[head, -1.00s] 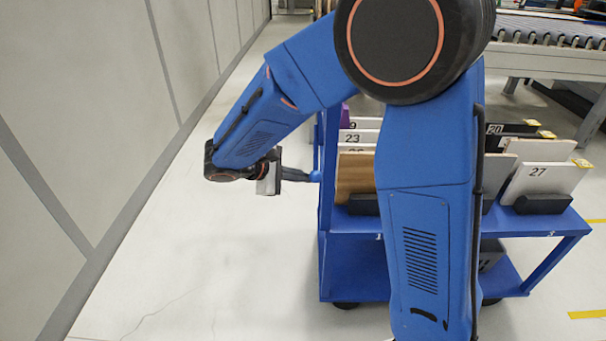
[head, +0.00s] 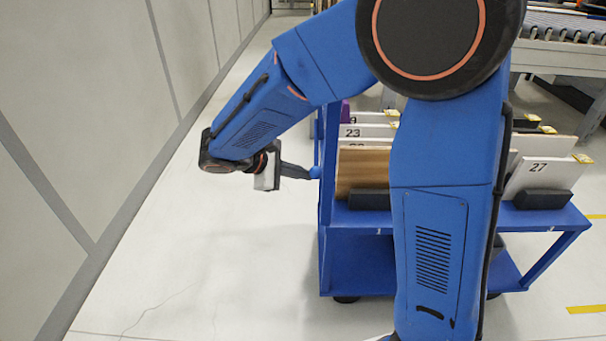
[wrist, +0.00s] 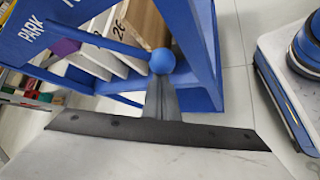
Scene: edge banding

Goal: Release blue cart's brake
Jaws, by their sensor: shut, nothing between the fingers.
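The blue cart (head: 345,272) stands at the centre right in the head view, loaded with upright panels. Its brake lever ends in a blue ball knob (wrist: 162,61), which shows in the middle of the wrist view; the blue arm of the lever runs from the knob up and left, near the word PARK (wrist: 32,31). In the head view the knob (head: 315,172) is at the cart's left side. My gripper (head: 303,174) is shut and empty, its fingertips at the knob's near side. They seem to touch it, but I cannot be certain.
A grey-white wall (head: 90,110) runs along the left, with free floor (head: 200,285) between it and the cart. Numbered panels (head: 362,172) stand in the cart's upper rack. A roller conveyor (head: 560,35) is at the back right. My arm hides part of the cart.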

